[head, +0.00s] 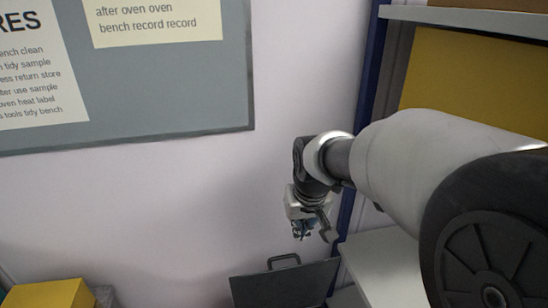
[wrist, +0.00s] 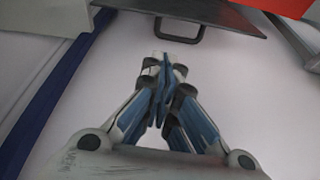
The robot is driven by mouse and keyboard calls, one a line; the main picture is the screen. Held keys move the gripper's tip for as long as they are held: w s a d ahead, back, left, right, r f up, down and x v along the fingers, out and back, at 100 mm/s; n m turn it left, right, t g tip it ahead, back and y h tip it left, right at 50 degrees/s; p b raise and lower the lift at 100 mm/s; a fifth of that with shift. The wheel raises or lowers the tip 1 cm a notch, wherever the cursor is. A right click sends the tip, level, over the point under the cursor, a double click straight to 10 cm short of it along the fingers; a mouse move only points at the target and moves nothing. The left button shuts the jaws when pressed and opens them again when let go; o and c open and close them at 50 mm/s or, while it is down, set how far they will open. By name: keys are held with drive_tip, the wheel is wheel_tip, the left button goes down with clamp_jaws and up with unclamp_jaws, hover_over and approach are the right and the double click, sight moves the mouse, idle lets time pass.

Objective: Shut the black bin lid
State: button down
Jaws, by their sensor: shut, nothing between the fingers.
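The black bin lid (head: 285,284) is a dark flat panel at the bottom of the head view. Its loop handle (head: 284,260) is on its upper edge. The lid appears raised, but its hinge and most of the bin are out of frame. In the wrist view the lid (wrist: 215,12) crosses the top, with the handle (wrist: 180,34) pointing towards my gripper. My gripper (head: 303,232) is above and a little right of the handle in the head view. In the wrist view its fingertips (wrist: 162,62) are together and empty, apart from the handle.
A pale wall is behind the gripper. A blue post (head: 365,125) and a white surface (head: 385,268) stand to the right. A yellow box (head: 48,294) is at bottom left. A red thing (wrist: 290,14) shows at the top right of the wrist view.

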drive_tip(key=w+a+f+p, duration=0.3)
drive_tip(key=w+a+p, duration=0.1)
drive_tip(key=w, duration=0.3)
wheel_tip(320, 180, down, 10)
drive_tip(key=b, duration=0.2)
drive_tip(key=shift+s+r, duration=0.2)
drive_tip(key=shift+s, duration=0.2)
drive_tip(key=shift+s, duration=0.1)
